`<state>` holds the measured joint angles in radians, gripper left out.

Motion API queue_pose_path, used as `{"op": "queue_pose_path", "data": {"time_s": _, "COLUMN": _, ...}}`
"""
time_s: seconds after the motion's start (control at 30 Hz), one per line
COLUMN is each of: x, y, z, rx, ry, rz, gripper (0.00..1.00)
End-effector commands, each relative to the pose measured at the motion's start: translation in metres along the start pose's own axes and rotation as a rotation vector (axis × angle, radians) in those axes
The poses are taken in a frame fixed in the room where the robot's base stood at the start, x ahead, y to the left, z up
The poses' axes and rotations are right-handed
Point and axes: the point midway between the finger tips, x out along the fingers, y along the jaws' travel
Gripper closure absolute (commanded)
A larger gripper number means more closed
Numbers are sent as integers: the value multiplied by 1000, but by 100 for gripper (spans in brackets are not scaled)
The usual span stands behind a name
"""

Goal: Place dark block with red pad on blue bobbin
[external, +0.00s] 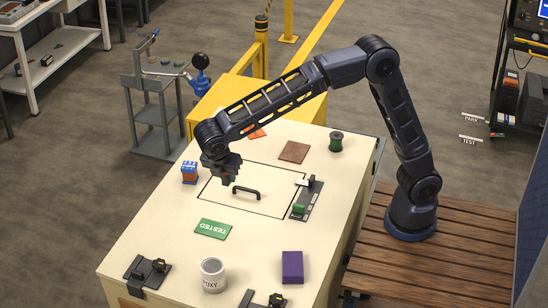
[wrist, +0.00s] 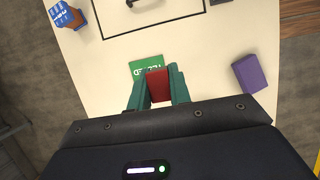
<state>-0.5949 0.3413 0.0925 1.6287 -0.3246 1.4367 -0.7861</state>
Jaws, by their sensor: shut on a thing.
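My gripper (external: 224,178) is above the cream tabletop, near the left edge of the outlined panel. In the wrist view its teal fingers (wrist: 158,88) are shut on the block, whose red pad (wrist: 158,84) shows between them. The block's dark body is mostly hidden by the fingers. I cannot clearly make out a blue bobbin. A small blue and orange item (external: 189,172) stands left of my gripper; it also shows in the wrist view (wrist: 66,15), with white markings. A dark green spool (external: 336,141) stands at the back right of the table.
The panel has a black handle (external: 246,191). Around it are a black bracket (external: 308,198), a green card (external: 213,228), a purple block (external: 292,267), a white can (external: 213,274), a brown tile (external: 294,151) and dark clamps (external: 148,270) at the front.

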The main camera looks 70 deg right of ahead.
Motion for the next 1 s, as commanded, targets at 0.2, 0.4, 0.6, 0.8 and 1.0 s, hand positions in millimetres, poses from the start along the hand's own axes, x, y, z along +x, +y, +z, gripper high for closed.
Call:
{"op": "queue_pose_path", "data": {"time_s": 0.2, "x": 0, "y": 88, "z": 48, "rx": 0, "ry": 4, "rz": 1, "gripper": 100}}
{"op": "queue_pose_path", "data": {"time_s": 0.4, "x": 6, "y": 157, "z": 102, "rx": -5, "ry": 2, "rz": 4, "gripper": 100}}
{"op": "queue_pose_path", "data": {"time_s": 0.6, "x": 14, "y": 210, "z": 157, "rx": -6, "ry": -3, "rz": 5, "gripper": 100}}
{"op": "queue_pose_path", "data": {"time_s": 0.8, "x": 20, "y": 237, "z": 192, "rx": -8, "ry": -6, "rz": 4, "gripper": 100}}
{"op": "queue_pose_path", "data": {"time_s": 1.0, "x": 34, "y": 244, "z": 196, "rx": -13, "ry": -9, "rz": 2, "gripper": 100}}
